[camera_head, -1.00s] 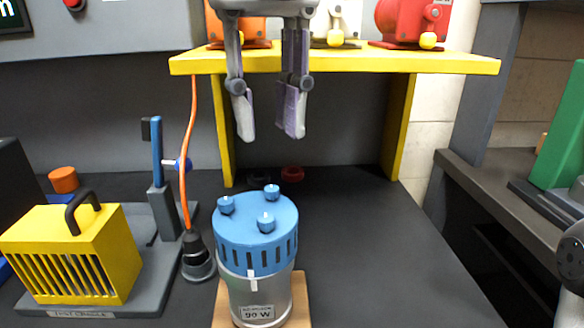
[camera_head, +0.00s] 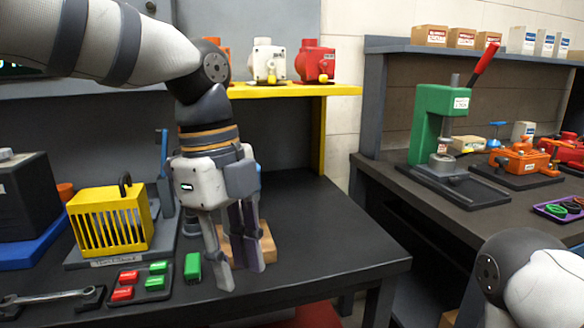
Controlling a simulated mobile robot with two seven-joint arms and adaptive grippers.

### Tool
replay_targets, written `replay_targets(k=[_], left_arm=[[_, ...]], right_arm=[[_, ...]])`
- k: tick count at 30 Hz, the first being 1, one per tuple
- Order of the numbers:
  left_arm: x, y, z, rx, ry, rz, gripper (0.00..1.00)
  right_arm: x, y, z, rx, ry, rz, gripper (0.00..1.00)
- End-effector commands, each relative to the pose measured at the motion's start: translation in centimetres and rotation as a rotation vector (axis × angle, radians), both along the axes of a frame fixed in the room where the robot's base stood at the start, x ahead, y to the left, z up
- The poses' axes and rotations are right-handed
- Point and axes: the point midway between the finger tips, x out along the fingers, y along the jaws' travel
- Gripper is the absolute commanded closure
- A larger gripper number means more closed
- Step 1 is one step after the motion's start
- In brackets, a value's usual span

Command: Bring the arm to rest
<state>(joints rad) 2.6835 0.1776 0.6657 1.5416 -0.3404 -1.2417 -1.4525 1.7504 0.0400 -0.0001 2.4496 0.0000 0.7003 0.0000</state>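My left arm comes in from the left, and its gripper (camera_head: 239,276) points down over the front of the near bench. Its two fingers are apart with nothing seen between them. A wooden board (camera_head: 267,250) lies on the bench behind the fingers. The gripper covers part of this board, and the blue-topped motor cannot be made out there now. Part of my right arm (camera_head: 545,285) shows at the lower right; its gripper is out of the picture.
A yellow cage (camera_head: 108,222), red and green buttons (camera_head: 140,280) and a wrench (camera_head: 45,300) lie left on the near bench (camera_head: 340,235). A green press (camera_head: 430,135) stands on the right bench. The near bench's right part is clear.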

Motion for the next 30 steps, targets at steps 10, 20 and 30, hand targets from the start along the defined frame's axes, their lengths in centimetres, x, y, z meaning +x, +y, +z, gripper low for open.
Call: replay_targets(k=[10, 20, 30], left_arm=[[-9.9, 2.4, -29.7, 0.02, 0.314, 1.087, 0.73], [-27.2, 14.0, -38.7, 0.281, 0.202, 2.036, 0.73], [-28.4, 15.3, -38.6, 0.295, 0.159, 2.114, 0.73]], right_arm=[[-0.1, 0.0, -0.1, 0.0, 0.004, 0.0, 0.6], [-0.1, 0.0, 0.0, 0.0, 0.003, 0.0, 0.6], [-0.1, 0.0, 0.0, 0.0, 0.003, 0.0, 0.6]])
